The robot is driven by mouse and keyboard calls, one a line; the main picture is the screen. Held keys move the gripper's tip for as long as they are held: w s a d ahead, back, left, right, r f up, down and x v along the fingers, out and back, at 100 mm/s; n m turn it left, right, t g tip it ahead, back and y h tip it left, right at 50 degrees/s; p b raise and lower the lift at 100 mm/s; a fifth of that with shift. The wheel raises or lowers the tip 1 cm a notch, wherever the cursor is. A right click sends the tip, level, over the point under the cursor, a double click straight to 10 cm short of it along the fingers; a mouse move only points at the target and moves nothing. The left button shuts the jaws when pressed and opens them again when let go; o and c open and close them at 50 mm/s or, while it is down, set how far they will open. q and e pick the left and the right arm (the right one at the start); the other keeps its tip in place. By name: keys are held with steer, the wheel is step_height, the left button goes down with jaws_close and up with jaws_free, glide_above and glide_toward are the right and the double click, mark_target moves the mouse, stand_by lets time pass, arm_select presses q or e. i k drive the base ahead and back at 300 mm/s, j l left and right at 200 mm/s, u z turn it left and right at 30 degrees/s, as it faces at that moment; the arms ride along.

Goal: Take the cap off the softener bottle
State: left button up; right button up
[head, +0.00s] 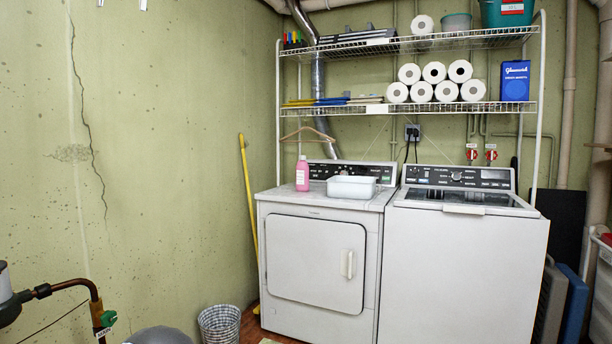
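A pink bottle (302,176) with a light label stands upright on top of the dryer (312,262), toward its left side. It looks like the softener bottle. Its cap (302,157) is small and pale and sits on the bottle's top. Neither of my grippers shows in the head view.
A white tub (351,187) stands right of the bottle on the dryer. A washer (463,265) adjoins the dryer on the right. A wire shelf (420,108) with paper rolls hangs above. A wire basket (219,324) and yellow pole (248,190) stand left.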

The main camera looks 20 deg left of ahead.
mark_target(302, 168)
steer(key=i+j+z, duration=0.15)
steer(key=i+j, duration=0.4)
steer(key=i, duration=0.2)
steer(key=i+j+z, duration=0.2)
steer(key=i+j, duration=0.45)
steer(key=i, duration=0.1)
